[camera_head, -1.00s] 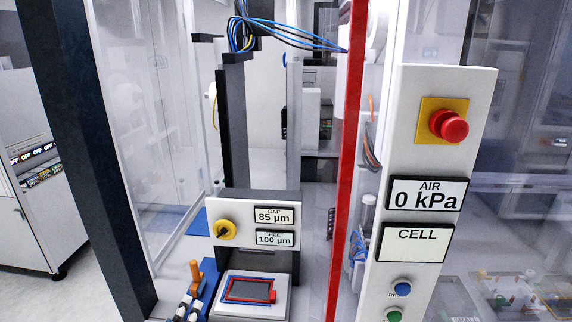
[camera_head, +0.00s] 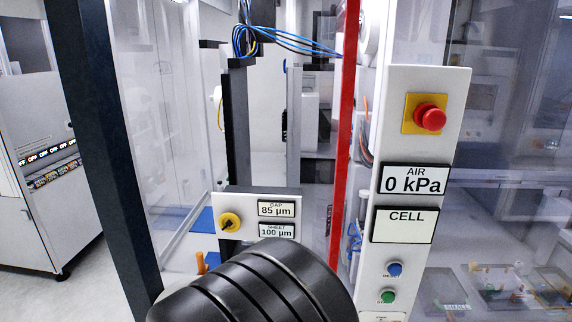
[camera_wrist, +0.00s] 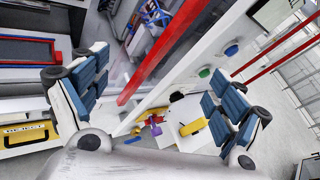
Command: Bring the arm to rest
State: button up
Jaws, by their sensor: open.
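My gripper (camera_wrist: 155,100) is in the wrist view, with its two blue-padded fingers spread wide at left and right. No object is between the fingertips; the gap shows the machine and floor area behind. In the head view, a black ribbed part of my own arm fills the bottom middle, and my gripper is not visible there. This part hides most of the area below the gap panel (camera_head: 257,213).
A white control panel (camera_head: 408,240) with a red stop button (camera_head: 430,118) stands at right. A red post (camera_head: 344,130) and dark post (camera_head: 105,150) rise beside the machine. Small coloured items (camera_wrist: 155,124) lie beyond my fingers. A red post (camera_wrist: 160,55) crosses the wrist view.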

jog(key=s+d+r+m+g+y+b, duration=0.1)
jog(key=s+d+m+g, duration=0.3)
jog(key=s+d+m, duration=0.4)
jog(key=s+d+r+m+g, duration=0.2)
jog(key=s+d+m+g, duration=0.3)
jog(key=d, duration=0.4)
jog(key=s+a+m+t+y+b, duration=0.1)
jog(key=s+m+t+y+b, duration=0.1)
jog(key=s+m+y, duration=0.6)
jog(key=s+m, duration=0.5)
jog(key=m, duration=0.6)
jog(key=shift+t+y, duration=0.3)
jog(key=shift+y, duration=0.1)
jog(key=shift+s+a+f, duration=0.1)
jog(key=shift+c, duration=0.4)
